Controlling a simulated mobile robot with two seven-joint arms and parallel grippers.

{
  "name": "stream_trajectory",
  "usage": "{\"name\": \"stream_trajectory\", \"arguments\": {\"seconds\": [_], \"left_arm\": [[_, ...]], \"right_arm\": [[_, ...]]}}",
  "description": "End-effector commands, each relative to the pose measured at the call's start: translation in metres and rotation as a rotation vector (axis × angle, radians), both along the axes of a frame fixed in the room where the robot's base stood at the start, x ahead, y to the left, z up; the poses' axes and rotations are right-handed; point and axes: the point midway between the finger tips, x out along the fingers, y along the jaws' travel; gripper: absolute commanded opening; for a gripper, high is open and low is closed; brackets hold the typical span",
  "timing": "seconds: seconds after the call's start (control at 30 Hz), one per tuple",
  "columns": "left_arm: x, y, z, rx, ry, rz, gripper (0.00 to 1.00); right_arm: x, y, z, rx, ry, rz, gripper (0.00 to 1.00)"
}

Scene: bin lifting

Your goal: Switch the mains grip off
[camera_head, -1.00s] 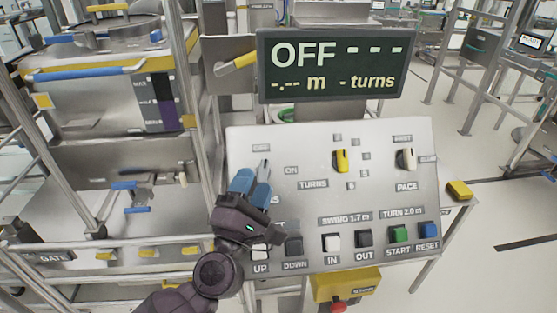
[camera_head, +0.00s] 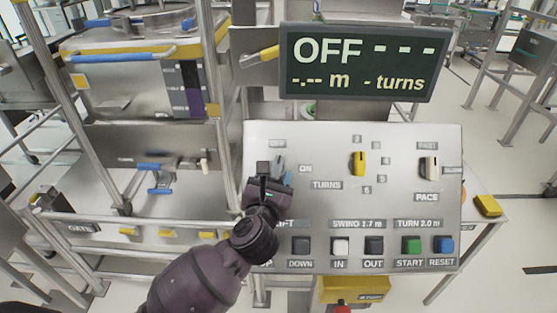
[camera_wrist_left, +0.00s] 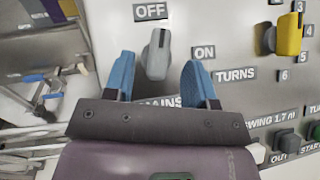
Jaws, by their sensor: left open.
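The mains grip (camera_wrist_left: 157,53) is a grey knob on the sloped panel, between an OFF label above it and an ON label to its right. It stands nearly upright in the left wrist view, its top toward OFF. In the head view the grip (camera_head: 279,162) is partly hidden behind my gripper. My left gripper (camera_wrist_left: 158,68) is open, its blue fingers apart, one on each side of the grip's lower part in the picture. I cannot tell whether they touch it. It also shows in the head view (camera_head: 275,178). The display (camera_head: 364,62) reads OFF with dashes.
A steel frame with yellow-edged machinery stands at the left. A yellow box (camera_head: 354,289) hangs under the panel.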

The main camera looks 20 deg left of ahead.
Motion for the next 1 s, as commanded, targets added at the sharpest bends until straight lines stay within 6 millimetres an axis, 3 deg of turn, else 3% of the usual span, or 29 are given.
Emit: {"name": "stream_trajectory", "arguments": {"seconds": [0.1,0.3,0.77,1.0], "left_arm": [[0.021,0.002,0.001,0.004,-0.001,-0.001,0.51],[0.045,0.005,0.000,0.003,0.000,-0.001,0.51],[0.055,0.006,0.000,0.002,-0.001,-0.001,0.51],[0.055,0.006,0.000,0.002,-0.001,-0.001,0.16]], "right_arm": [[-0.001,0.000,0.002,0.000,0.002,0.000,0.43],[-0.002,-0.002,0.001,-0.004,0.009,0.001,0.43],[-0.003,-0.003,0.001,-0.006,0.010,0.001,0.43],[-0.003,-0.003,0.002,-0.006,0.008,0.001,0.43]]}}
